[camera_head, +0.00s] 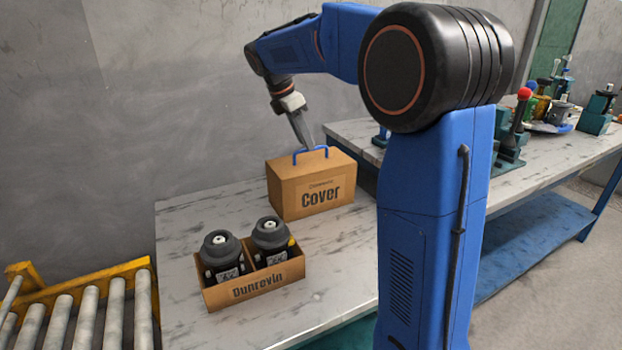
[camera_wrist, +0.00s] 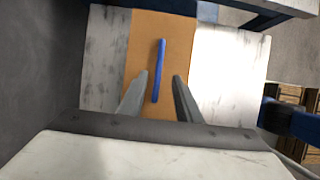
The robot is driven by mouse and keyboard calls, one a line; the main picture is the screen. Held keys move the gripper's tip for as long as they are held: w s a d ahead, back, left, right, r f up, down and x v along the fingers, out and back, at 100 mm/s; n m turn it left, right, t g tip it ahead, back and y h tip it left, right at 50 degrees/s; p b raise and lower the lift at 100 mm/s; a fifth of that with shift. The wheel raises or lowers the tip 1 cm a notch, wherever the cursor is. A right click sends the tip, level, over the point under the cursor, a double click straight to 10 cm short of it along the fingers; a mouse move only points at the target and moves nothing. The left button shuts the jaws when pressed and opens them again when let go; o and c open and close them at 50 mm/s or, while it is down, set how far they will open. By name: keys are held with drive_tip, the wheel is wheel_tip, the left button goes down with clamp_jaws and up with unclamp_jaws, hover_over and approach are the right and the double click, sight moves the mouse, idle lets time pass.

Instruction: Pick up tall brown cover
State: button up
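The tall brown cover (camera_head: 312,191) is a box marked "Cover" standing on the white marbled table. A blue handle (camera_head: 311,150) arches up from its top. My gripper (camera_head: 309,146) points down at the top of the cover, close to the handle. In the wrist view my gripper (camera_wrist: 160,78) is open, with one finger on each side of the blue handle (camera_wrist: 158,70). The cover's brown top (camera_wrist: 178,45) lies beneath. I cannot tell exactly how high the fingertips are above the box top.
A brown tray marked "Bunrevin" (camera_head: 254,289) holds two black motors (camera_head: 220,254) on the table (camera_head: 180,225) in front of the cover. A roller conveyor (camera_head: 85,310) is at left. A second bench (camera_head: 545,155) with tools is at right. Bare tabletop lies left of the cover.

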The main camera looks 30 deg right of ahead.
drive_tip(key=shift+d+x, duration=0.25)
drive_tip(key=shift+x, duration=2.4)
drive_tip(key=shift+w+r, duration=0.15)
drive_tip(key=shift+w, duration=0.05)
clamp_jaws()
